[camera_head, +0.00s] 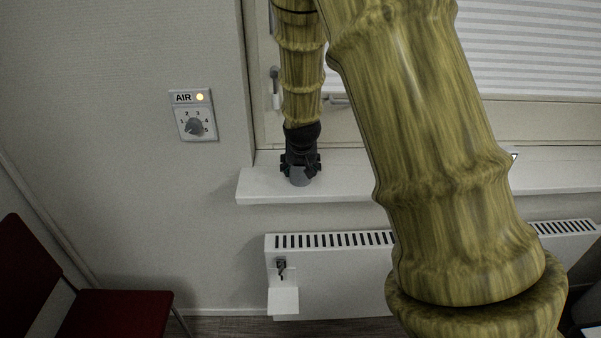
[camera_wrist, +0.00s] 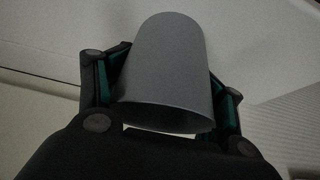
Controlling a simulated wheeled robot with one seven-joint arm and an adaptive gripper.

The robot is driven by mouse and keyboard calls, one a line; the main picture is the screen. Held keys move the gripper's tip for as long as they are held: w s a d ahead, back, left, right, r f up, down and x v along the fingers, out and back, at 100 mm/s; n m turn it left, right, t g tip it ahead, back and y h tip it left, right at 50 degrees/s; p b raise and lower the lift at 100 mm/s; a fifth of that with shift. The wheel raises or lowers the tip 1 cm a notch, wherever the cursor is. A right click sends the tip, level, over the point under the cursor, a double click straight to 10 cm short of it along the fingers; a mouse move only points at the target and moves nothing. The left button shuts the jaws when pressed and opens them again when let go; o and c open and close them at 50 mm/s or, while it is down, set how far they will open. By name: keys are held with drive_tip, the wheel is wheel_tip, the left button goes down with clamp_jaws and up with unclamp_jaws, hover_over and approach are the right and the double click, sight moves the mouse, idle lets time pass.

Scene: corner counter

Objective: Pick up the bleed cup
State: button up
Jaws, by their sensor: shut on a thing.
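The bleed cup is a plain grey cup (camera_wrist: 165,70) that fills the middle of the wrist view, between the two fingers. My gripper (camera_wrist: 172,85) is shut on its sides, with a finger against the left and another against the right. In the head view my gripper (camera_head: 300,170) points down at the left end of the white windowsill. The grey cup (camera_head: 299,176) shows below the black fingers there. I cannot tell whether the cup touches the sill or hangs just above it.
The white windowsill (camera_head: 345,186) runs right, partly hidden behind my arm. A radiator (camera_head: 340,270) with an open flap hangs below it. An AIR dial panel (camera_head: 194,116) is on the wall at left. A red chair (camera_head: 115,312) stands at lower left.

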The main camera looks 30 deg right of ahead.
drive_tip(key=shift+r+b, duration=0.5)
drive_tip(key=shift+r, duration=0.4)
drive_tip(key=shift+r+b, duration=0.35)
drive_tip(key=shift+r, duration=0.55)
drive_tip(key=s+a+b, duration=0.1)
drive_tip(key=s+a, duration=0.3)
drive_tip(key=s, duration=0.3)
drive_tip(key=s+a+r+b, duration=0.1)
drive_tip(key=s+a+b, duration=0.1)
drive_tip(key=s+a, duration=0.2)
drive_tip(key=s, duration=0.2)
drive_tip(key=shift+s+a+r+b, duration=0.15)
drive_tip(key=shift+s+b, duration=0.15)
drive_tip(key=shift+s, duration=0.05)
